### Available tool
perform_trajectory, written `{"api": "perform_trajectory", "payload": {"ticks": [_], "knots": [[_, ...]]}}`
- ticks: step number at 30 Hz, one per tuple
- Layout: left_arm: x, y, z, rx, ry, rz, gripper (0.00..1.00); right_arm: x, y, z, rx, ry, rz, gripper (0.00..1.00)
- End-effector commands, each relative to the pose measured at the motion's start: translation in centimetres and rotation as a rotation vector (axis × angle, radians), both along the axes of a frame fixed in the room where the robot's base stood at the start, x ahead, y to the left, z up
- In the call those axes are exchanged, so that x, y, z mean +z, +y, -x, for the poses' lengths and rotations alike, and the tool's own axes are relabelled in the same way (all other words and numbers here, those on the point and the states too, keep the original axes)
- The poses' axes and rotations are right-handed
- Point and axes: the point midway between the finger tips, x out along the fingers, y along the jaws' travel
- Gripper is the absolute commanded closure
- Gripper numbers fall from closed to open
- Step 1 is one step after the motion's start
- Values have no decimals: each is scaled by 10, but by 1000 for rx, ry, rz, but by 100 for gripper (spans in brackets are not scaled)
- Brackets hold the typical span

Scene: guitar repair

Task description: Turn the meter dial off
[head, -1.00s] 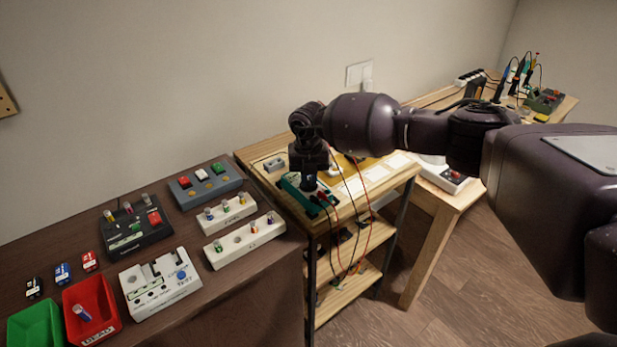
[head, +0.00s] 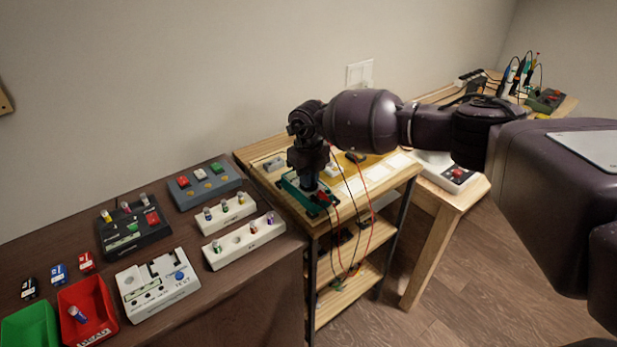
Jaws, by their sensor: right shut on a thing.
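The meter (head: 292,186), a dark green device, lies on the small wooden shelf's top, with red and dark leads at its right end. My right gripper (head: 309,184) points straight down onto it and covers much of its face. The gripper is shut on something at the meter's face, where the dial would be. The fingertips and the dial are hidden by the gripper, so the dial's setting cannot be read. My left gripper is not in view.
The wooden shelf (head: 255,156) also carries a small grey box (head: 274,163). Red and dark leads (head: 356,225) hang over its front edge. A dark table (head: 225,290) at left holds test boxes, a red tray (head: 88,309) and a green tray (head: 30,327).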

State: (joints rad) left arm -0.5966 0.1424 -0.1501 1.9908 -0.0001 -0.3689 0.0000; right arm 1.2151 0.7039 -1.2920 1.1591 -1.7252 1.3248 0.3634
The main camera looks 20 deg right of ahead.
Motion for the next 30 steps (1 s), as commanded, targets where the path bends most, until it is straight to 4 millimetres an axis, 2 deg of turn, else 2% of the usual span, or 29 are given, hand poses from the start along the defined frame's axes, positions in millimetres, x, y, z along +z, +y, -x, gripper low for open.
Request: {"api": "perform_trajectory", "payload": {"ticks": [14,15,20,30], "knots": [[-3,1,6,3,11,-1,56,1,0,0,20,-1,0,100],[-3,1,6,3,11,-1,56,1,0,0,20,-1,0,86],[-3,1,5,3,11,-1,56,1,0,0,20,-1,0,61],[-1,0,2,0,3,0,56,3,0,0,19,-1,0,61]]}}
